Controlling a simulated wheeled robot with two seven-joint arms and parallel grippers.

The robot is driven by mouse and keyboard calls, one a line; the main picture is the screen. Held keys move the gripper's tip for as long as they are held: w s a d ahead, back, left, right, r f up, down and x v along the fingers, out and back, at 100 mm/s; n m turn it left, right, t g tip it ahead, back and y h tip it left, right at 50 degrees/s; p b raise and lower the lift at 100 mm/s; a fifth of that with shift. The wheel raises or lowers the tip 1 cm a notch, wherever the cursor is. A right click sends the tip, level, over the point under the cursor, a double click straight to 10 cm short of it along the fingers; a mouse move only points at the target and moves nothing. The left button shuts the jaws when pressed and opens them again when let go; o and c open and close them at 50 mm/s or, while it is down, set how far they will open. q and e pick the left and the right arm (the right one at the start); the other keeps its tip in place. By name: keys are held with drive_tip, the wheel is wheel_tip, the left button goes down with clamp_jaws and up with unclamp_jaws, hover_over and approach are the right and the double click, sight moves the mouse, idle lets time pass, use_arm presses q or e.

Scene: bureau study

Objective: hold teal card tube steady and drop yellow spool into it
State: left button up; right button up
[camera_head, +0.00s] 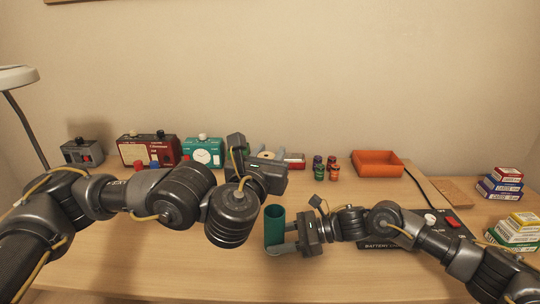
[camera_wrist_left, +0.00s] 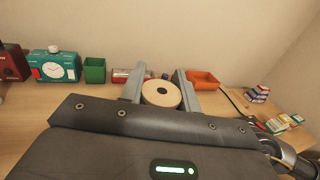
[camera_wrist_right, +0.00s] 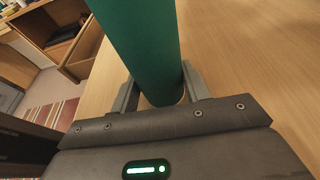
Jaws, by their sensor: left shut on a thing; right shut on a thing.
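The yellow spool (camera_wrist_left: 161,93) is pale cream-yellow with a dark centre hole; it sits between the fingers of my left gripper (camera_wrist_left: 160,88). In the head view my left gripper (camera_head: 270,155) is shut on the spool (camera_head: 266,155), above and behind the tube, and its wrist partly hides the spool. The teal card tube (camera_head: 274,226) stands upright at the front of the desk with its open top showing. My right gripper (camera_head: 284,238) is shut around the tube's lower part from the right. The right wrist view shows the tube (camera_wrist_right: 142,45) between its fingers.
An orange tray (camera_head: 377,164) stands at the back right, with several small dark and red jars (camera_head: 326,168) left of it. A green bin (camera_wrist_left: 95,70) stands beside the teal clock box (camera_wrist_left: 54,66). A black battery case (camera_head: 440,225) lies behind my right arm. Stacked small boxes (camera_head: 516,230) stand far right.

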use_arm(q)
drive_tip(key=shift+f, duration=0.35)
idle(0.3)
drive_tip(key=shift+f, duration=2.9)
drive_tip(key=o, duration=1.1)
drive_tip(key=v, duration=0.7)
drive_tip(key=shift+s, duration=0.2)
